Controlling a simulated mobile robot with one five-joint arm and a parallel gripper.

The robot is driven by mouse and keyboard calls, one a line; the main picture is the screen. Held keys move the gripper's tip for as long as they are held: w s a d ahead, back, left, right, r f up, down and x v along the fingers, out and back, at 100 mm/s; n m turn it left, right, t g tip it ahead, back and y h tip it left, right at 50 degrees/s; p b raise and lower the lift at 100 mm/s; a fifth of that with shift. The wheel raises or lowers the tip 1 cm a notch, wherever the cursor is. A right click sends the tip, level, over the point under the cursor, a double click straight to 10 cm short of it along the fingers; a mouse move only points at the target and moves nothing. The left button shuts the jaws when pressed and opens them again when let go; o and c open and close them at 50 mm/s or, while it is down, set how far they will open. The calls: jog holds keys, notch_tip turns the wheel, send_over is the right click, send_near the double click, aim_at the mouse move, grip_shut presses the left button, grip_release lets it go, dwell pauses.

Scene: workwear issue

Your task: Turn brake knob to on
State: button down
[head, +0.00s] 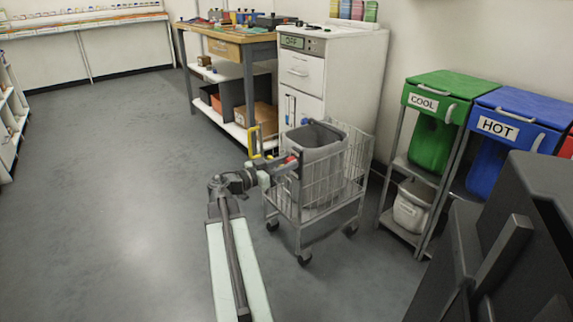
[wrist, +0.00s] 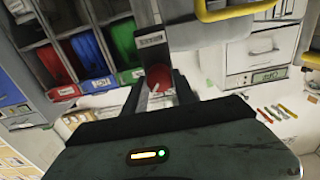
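The red knob (wrist: 158,78) shows in the wrist view below a dark plate with a small pale label. In the head view a small red spot (head: 290,159) shows at the near upper edge of the wire cart (head: 309,198), by the end of my arm. My gripper (wrist: 160,88) has its two fingers apart, one on each side of the red knob. I cannot tell whether the fingers touch it. The knob's pointer and the label's wording are too small to read. In the head view my gripper (head: 276,168) is at the cart's left side.
A grey bin (head: 318,150) sits in the cart. A yellow handle (head: 257,142) stands beside my gripper. A white cabinet (head: 303,72) with an OFF display is behind. Green (head: 432,147) and blue (head: 489,165) bins stand right. Floor at left is clear.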

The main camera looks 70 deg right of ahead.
jog(key=shift+n, duration=0.3)
jog(key=shift+w+f+n, duration=0.1)
jog(key=shift+n, duration=4.2)
jog(key=shift+w+f+n, duration=0.1)
jog(key=shift+n, duration=4.2)
jog(key=c, duration=1)
grip_release()
jog(key=shift+d, duration=0.1)
